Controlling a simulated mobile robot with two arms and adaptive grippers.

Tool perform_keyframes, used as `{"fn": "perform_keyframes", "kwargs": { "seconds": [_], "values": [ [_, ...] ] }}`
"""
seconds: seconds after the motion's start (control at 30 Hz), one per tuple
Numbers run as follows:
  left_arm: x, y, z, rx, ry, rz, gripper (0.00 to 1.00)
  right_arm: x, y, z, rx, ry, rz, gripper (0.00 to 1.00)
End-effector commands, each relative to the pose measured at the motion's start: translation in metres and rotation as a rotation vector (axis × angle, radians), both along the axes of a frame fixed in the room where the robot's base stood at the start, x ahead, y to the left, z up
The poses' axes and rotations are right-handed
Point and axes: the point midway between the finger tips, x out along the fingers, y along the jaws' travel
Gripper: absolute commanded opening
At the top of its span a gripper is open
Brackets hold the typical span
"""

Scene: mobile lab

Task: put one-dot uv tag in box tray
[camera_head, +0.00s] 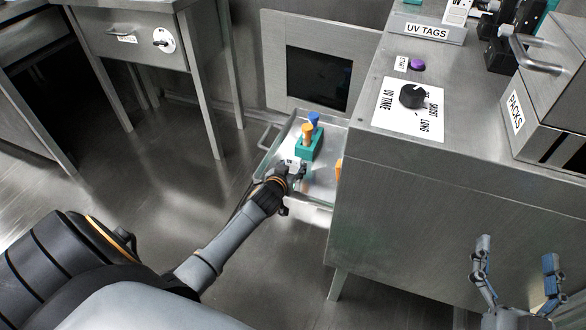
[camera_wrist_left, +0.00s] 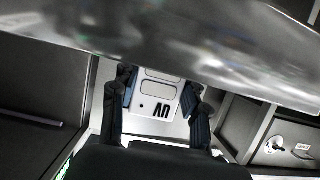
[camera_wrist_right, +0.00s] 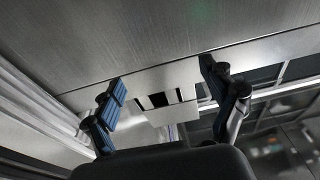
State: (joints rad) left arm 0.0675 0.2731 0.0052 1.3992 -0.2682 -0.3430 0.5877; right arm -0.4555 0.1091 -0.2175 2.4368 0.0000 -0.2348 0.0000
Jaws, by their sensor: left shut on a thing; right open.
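The UV tag (camera_wrist_left: 157,88) is a white plate with upside-down "UV" lettering and one dark dot. My left gripper (camera_wrist_left: 158,112) is shut on it, with a finger on each side. In the head view my left gripper (camera_head: 291,170) is at the near left part of the metal box tray (camera_head: 323,172), which is pulled out below a dark window. I cannot tell whether the tag touches the tray. The tag is small and partly hidden by the gripper there. My right gripper (camera_head: 517,277) is open and empty, in front of the cabinet; its spread fingers also show in the right wrist view (camera_wrist_right: 174,95).
A teal holder (camera_head: 311,146) with an orange and a blue piece stands in the tray. Another orange thing (camera_head: 339,170) is at its right edge, partly hidden. The cabinet (camera_head: 430,190) rises to the right, with a knob (camera_head: 413,96), purple button (camera_head: 418,64) and "UV TAGS" bin (camera_head: 427,31).

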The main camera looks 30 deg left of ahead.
Motion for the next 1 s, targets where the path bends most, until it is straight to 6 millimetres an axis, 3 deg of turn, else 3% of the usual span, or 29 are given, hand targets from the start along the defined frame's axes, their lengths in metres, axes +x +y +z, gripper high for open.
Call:
{"fn": "perform_keyframes", "kwargs": {
  "seconds": [0.37,0.4,0.5,0.9,1.0],
  "values": [
    [0.0,0.0,-0.002,-0.001,-0.001,0.0,0.19,-0.001,0.0,0.004,0.006,-0.022,0.001,0.84],
    [0.0,0.0,-0.002,-0.001,0.0,0.0,0.47,-0.001,0.001,0.005,0.008,-0.029,0.001,0.84],
    [0.0,0.0,-0.002,-0.001,0.0,0.0,0.68,-0.001,0.0,0.005,0.008,-0.028,0.001,0.84],
    [0.0,0.0,0.001,0.0,-0.001,0.0,0.68,0.0,0.0,0.005,0.005,-0.016,0.001,0.84],
    [-0.006,-0.002,0.003,-0.001,0.001,-0.001,0.68,0.001,-0.001,-0.009,-0.015,0.057,-0.003,0.84]
  ]
}}
